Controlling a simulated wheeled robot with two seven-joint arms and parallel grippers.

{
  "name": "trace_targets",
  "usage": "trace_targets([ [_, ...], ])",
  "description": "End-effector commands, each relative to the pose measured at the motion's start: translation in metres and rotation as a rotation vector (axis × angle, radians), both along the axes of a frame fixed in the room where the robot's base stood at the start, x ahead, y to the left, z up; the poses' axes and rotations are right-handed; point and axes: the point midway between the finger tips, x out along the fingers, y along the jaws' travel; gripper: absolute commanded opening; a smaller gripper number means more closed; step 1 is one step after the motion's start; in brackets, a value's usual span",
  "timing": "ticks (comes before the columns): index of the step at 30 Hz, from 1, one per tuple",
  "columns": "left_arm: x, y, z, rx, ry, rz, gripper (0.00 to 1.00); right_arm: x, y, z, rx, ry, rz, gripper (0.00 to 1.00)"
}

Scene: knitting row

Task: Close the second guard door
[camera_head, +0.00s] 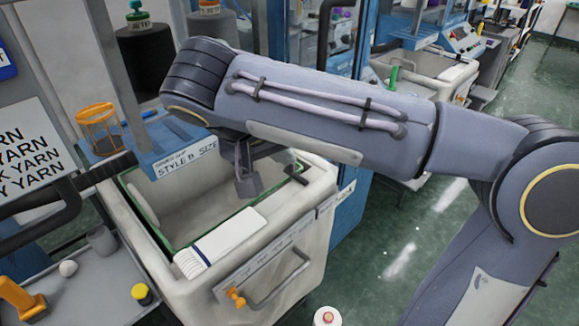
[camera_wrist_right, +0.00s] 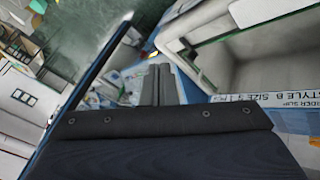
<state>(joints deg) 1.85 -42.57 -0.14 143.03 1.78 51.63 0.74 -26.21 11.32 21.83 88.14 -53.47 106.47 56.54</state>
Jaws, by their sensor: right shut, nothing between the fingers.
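A blue-framed clear guard panel (camera_head: 303,42) stands behind my right forearm in the head view, with a dark bar handle (camera_head: 324,32) on it. My forearm hides its lower part, and I cannot tell which door it is or how far it stands open. In the wrist view a blue panel edge (camera_wrist_right: 82,88) runs diagonally left of my fingers. My right gripper (camera_head: 248,186) is shut and empty, above the white bin (camera_head: 285,225) in the head view. Its fingers (camera_wrist_right: 160,84) also show in the wrist view, apart from the panel edge. My left gripper is out of view.
The bin has a folded white piece (camera_head: 228,236) on its rim and an orange knob (camera_head: 236,297) in front. A grey side table (camera_head: 85,290) at lower left holds small items. Another bin (camera_head: 430,72) stands farther back. Green floor (camera_head: 405,235) is open at right.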

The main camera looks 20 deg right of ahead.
Motion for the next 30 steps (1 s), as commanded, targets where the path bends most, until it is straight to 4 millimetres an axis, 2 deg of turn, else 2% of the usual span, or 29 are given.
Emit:
trace_targets([
  [5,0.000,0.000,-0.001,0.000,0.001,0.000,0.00,0.005,-0.008,-0.010,-0.009,-0.006,-0.013,0.00],
  [18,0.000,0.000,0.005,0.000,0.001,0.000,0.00,0.030,-0.057,-0.079,-0.006,-0.004,-0.013,0.00],
  [24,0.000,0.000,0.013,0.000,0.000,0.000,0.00,0.025,-0.083,-0.076,-0.005,-0.006,-0.011,0.00],
  [30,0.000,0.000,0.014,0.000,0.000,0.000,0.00,0.023,-0.091,-0.078,-0.005,-0.005,-0.009,0.00],
])
